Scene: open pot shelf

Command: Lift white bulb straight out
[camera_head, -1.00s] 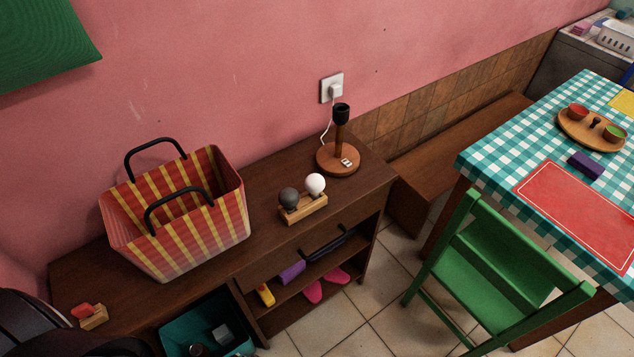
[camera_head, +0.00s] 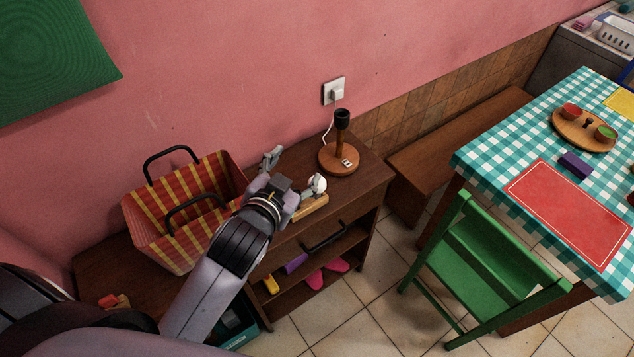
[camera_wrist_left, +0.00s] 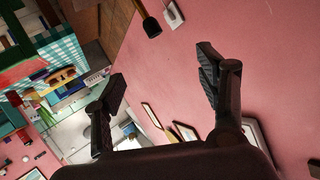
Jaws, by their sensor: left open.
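The white bulb (camera_head: 320,184) stands in the wooden holder (camera_head: 314,207) on the dark shelf unit, partly covered by a finger of my left gripper. My left gripper (camera_head: 293,171) is open above the shelf top. One finger is close to the bulb and the other is out to the left, near the basket; I cannot tell if the near finger touches the bulb. The dark bulb is hidden behind my gripper. In the left wrist view both fingers (camera_wrist_left: 161,72) are spread with nothing between them, and the bulb does not show. My right gripper is not in view.
The lamp base with an empty black socket (camera_head: 342,116) stands right of the holder, its cord running to the wall outlet (camera_head: 334,90). A striped basket (camera_head: 170,246) is on the left. A green chair (camera_head: 470,270) and checked table are on the right.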

